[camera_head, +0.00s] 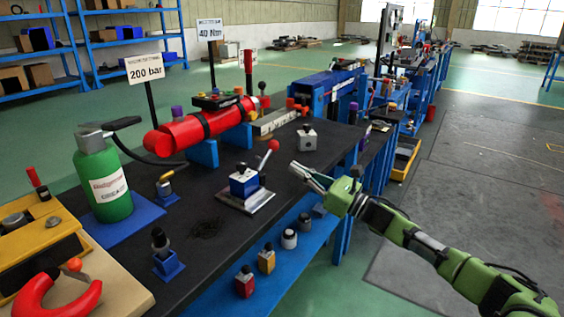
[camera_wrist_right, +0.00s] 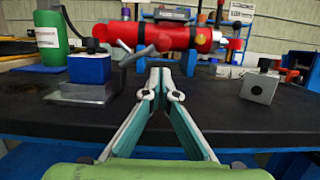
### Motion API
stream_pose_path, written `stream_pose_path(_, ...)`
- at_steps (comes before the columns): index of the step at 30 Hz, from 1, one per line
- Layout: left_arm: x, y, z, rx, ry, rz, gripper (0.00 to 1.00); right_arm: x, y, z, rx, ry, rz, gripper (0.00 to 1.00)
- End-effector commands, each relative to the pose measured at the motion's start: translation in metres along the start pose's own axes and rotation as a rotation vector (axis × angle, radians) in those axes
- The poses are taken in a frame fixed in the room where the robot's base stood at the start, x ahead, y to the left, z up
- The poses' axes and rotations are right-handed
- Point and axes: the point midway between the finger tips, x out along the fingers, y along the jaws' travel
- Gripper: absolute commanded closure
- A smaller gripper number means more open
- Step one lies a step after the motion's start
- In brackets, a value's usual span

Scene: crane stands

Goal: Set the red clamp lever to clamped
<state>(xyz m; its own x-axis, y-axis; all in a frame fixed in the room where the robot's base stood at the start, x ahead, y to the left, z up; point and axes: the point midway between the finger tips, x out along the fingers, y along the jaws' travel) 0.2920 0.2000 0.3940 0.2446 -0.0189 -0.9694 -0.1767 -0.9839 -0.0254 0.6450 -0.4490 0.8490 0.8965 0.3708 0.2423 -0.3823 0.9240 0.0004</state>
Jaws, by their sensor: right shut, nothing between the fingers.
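A lever with a red knob (camera_head: 273,146) rises at a tilt to the right from a small blue block (camera_head: 244,182) on a metal plate (camera_head: 247,201). The block and plate also show at the left of the right wrist view (camera_wrist_right: 90,68), with a grey rod (camera_wrist_right: 137,56) beside the block. My right gripper (camera_head: 296,168) is right of the lever, above the bench edge, apart from it. In the wrist view its fingertips (camera_wrist_right: 160,72) are together with nothing between them. A longer red lever (camera_head: 248,62) stands upright farther back. My left gripper is out of view.
The dark bench (camera_head: 205,225) holds a green bottle (camera_head: 104,183) at left and a red cylinder (camera_head: 195,130) behind. A grey block with a dark knob (camera_head: 307,138) stands behind my right gripper. Several small knobbed blocks sit on a lower blue shelf (camera_head: 275,272). Open floor lies at right.

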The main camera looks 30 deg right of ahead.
Motion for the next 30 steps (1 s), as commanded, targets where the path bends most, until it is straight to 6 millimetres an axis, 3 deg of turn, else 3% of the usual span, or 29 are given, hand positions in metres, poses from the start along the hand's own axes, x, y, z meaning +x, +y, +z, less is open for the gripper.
stream_pose_path(12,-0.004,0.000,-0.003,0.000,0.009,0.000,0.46,0.048,0.000,0.001,0.000,-0.002,0.000,1.00)
stream_pose_path(30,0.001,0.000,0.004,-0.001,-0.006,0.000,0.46,0.056,0.001,0.000,-0.002,0.000,0.001,1.00)
